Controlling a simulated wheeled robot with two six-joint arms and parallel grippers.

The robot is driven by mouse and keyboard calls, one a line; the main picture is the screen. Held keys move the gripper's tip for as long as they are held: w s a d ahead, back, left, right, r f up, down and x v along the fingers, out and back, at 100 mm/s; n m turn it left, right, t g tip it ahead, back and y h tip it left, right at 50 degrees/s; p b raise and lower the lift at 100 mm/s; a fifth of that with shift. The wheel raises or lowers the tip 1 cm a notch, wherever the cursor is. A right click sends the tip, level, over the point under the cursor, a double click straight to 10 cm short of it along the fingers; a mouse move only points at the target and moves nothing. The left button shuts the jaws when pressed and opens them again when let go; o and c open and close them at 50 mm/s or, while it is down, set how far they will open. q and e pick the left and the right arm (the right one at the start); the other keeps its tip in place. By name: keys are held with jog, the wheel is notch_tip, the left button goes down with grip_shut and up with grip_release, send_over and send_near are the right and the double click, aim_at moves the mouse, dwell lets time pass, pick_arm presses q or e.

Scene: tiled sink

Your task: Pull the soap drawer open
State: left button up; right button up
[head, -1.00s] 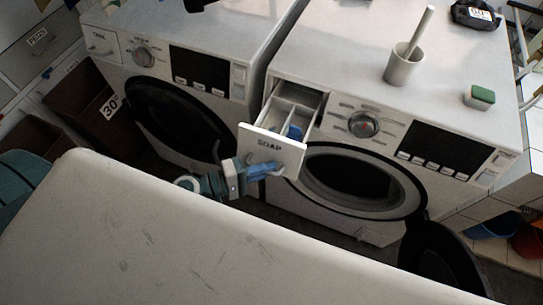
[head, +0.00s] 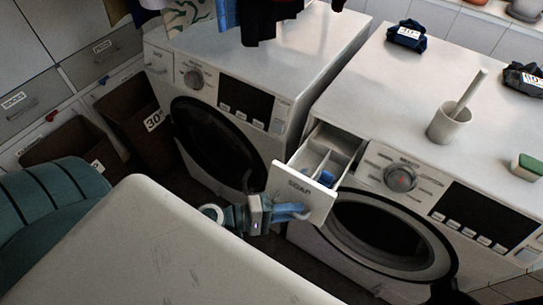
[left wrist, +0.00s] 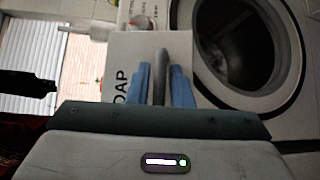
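The soap drawer (head: 305,187) sticks well out of the upper left of the right washing machine (head: 375,130). Its white front is marked SOAP, and its compartments show behind it, one with a blue part. My left gripper (head: 290,211) is at the front of the drawer. In the left wrist view its two blue fingers (left wrist: 162,85) lie close on either side of the grey drawer handle (left wrist: 161,70) and look shut on it. The finger contact itself is hard to make out. My right gripper is not in view.
A cup with a brush (head: 449,122) and a green-topped sponge (head: 527,167) stand on top. A left machine (head: 235,80), brown baskets (head: 133,113) and a pale surface (head: 150,250) in front border the space.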

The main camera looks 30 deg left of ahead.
pick_arm(q)
jog(key=shift+s+a, duration=0.2)
jog(key=b+v, duration=0.4)
jog(key=v, duration=0.6)
jog(key=shift+a, duration=0.1)
dwell(0.6)
